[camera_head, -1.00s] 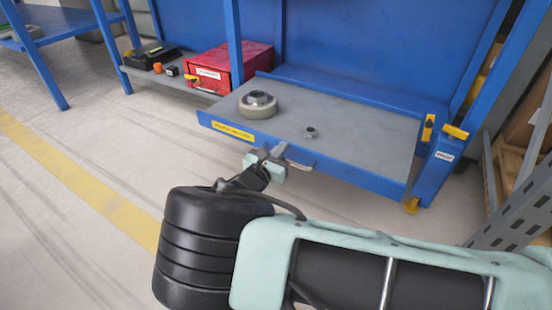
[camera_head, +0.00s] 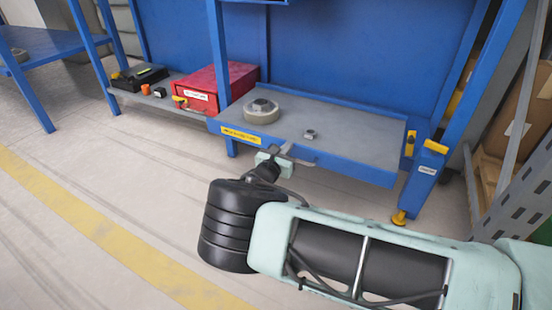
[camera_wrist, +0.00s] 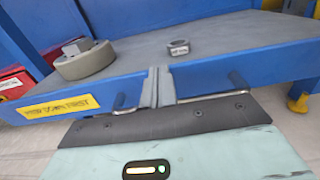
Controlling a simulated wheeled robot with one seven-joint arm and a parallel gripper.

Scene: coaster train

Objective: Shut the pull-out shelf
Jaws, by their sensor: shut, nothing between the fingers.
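The pull-out shelf (camera_head: 350,131) is a grey tray with a blue rim in the blue workbench; its front still stands out past the left post. It also shows in the wrist view (camera_wrist: 230,54). A metal bar handle (camera_wrist: 237,80) runs along its front, beside a yellow label (camera_head: 249,135). My gripper (camera_head: 288,152) is shut and empty at the front face near the handle. In the wrist view its fingertips (camera_wrist: 158,75) are together against or very close to that face; I cannot tell exact contact. They hide the handle's middle.
A beige wheel (camera_head: 261,113) and a metal nut (camera_head: 310,134) lie on the shelf. A red box (camera_head: 217,88) and a black case (camera_head: 139,78) stand on the lower shelf to the left. A yellow latch (camera_head: 436,147) is on the right post. Open floor lies in front.

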